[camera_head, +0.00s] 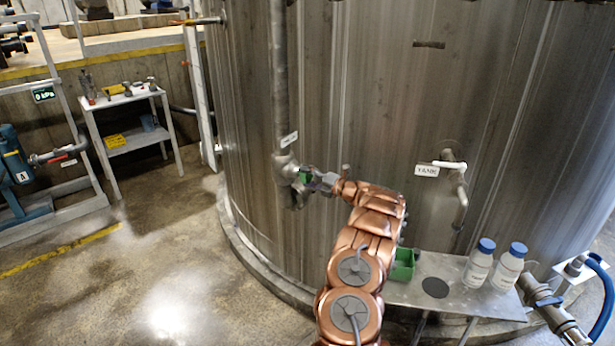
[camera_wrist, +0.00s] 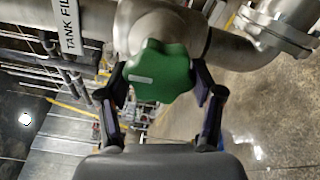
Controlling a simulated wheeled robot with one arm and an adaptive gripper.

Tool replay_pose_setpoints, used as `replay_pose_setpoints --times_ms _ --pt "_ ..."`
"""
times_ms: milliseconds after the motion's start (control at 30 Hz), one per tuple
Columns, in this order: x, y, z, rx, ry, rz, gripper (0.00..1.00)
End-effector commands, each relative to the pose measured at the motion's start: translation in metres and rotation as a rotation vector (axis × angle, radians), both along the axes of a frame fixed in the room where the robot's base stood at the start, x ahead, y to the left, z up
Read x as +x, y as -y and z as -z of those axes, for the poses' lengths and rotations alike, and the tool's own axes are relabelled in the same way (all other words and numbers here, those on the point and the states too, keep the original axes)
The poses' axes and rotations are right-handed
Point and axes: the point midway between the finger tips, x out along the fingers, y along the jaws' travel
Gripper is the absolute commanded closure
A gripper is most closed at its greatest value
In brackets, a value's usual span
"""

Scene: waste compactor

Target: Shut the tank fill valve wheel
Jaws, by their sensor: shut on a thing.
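The tank fill valve wheel (camera_wrist: 160,72) is a green lobed handwheel on a grey metal pipe, in the middle of the wrist view. A label reading "TANK FIL" (camera_wrist: 70,28) is on the pipe beside it. In the head view the green wheel (camera_head: 305,176) shows small on the pipe at the tank's left side, partly hidden by my gripper. My gripper (camera_wrist: 160,85) is shut on the wheel, with one dark finger on each side of its rim. It also shows in the head view (camera_head: 312,181).
The large steel tank (camera_head: 380,120) stands right behind the valve. A metal shelf (camera_head: 455,290) at lower right holds a green bin (camera_head: 403,264) and two blue-capped bottles (camera_head: 480,264). A sampling tap (camera_head: 459,190) juts from the tank. Floor at left is open.

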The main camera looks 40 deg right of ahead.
Motion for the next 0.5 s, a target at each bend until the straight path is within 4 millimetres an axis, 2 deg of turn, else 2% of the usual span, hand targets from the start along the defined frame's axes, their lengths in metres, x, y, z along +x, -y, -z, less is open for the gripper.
replay_pose_setpoints --times_ms 500 --pt "0.0006 -0.0017 0.0015 0.042 -0.012 -0.004 0.69"
